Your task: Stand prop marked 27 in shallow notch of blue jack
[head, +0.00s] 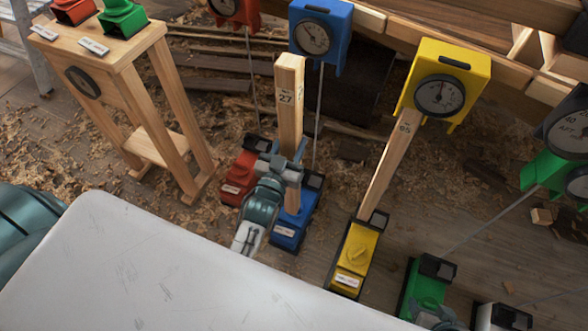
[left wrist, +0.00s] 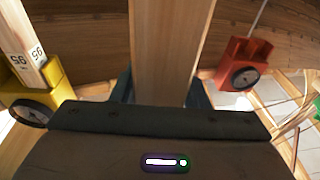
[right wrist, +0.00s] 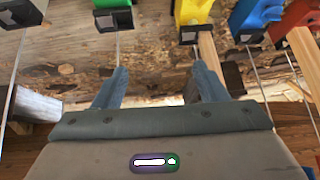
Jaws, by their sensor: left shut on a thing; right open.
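The prop marked 27 (head: 289,95) is a pale wooden post, held roughly upright. My left gripper (head: 280,168) is shut around its lower half. In the left wrist view the post (left wrist: 172,50) passes between the fingers. The blue jack (head: 289,236) is behind and below the post. The post's lower end overlaps the jack's body, left of its black head (head: 313,181). I cannot tell whether they touch, and the shallow notch is not discernible. The post's top shows left of the blue gauge box (head: 321,38). My right gripper (right wrist: 160,74) is open and empty.
A prop marked 95 (head: 392,160) stands between the yellow jack (head: 352,258) and yellow gauge box (head: 460,72). The red jack (head: 240,178) is left of the blue one; a green jack (head: 425,290) is right. A wooden stand (head: 130,85) is at left. Shavings cover the floor.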

